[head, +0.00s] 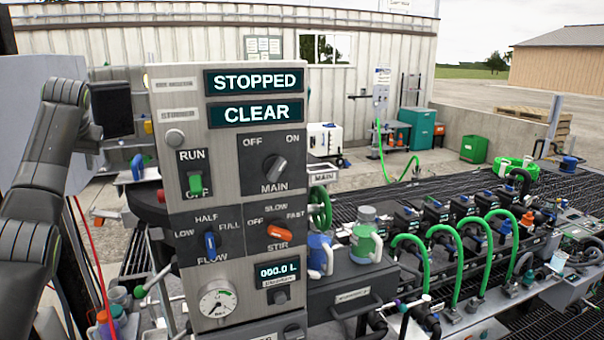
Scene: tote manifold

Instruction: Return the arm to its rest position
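My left arm comes up along the left edge and bends over beside the control panel (230,145). Its end with the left gripper (92,140) is small and dark, left of the panel and apart from its front controls. The fingers cannot be made out, nor whether they hold anything. My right gripper is not in view. The panel's displays read STOPPED (254,82) and CLEAR (254,113). It carries a green run switch (195,184), a dark main knob (274,168), a blue flow knob (210,245) and an orange stir knob (280,232).
A pressure gauge (217,302) sits low on the panel. Right of it are jugs (366,238), a grey drawer box (350,295) and several green hoses (463,262) over a dark grating. A red cable (92,262) hangs at left. Open ground lies behind.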

